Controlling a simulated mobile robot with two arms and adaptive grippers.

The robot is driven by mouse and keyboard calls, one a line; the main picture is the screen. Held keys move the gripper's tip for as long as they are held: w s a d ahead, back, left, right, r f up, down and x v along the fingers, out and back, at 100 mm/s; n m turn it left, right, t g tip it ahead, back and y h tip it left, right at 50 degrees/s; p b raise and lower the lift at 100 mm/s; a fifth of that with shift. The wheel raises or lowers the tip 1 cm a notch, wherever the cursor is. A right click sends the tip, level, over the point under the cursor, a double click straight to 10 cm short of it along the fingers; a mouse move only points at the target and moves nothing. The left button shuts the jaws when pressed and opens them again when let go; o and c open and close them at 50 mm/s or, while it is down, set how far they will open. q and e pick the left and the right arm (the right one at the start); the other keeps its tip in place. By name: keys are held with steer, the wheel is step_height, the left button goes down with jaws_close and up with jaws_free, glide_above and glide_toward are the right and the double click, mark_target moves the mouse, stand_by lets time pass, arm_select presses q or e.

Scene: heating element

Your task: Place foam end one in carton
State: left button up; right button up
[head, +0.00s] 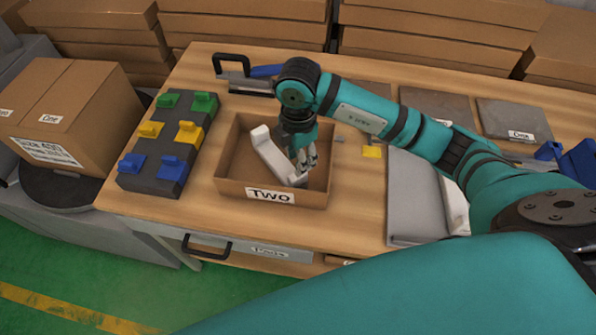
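An open brown carton (228,193) labelled "Two" stands on the wooden table. A white foam end (268,156) lies diagonally inside it, its near right part partly hidden by my gripper. My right gripper (304,166) points down into the carton, with its fingers at the foam's right end. I cannot tell whether the fingers are closed on the foam or just beside it. A second white foam piece (456,207) lies at the right beside a grey slab (414,200), partly hidden by my arm. My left gripper is not in view.
A black rack (150,177) with green, yellow and blue pieces stands left of the carton. A closed box (75,112) labelled "One" sits further left. A black-handled tool (247,82) lies behind the carton. Dark flat pieces (512,117) lie at the back right.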

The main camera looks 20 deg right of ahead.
steer(key=shift+r, duration=1.7)
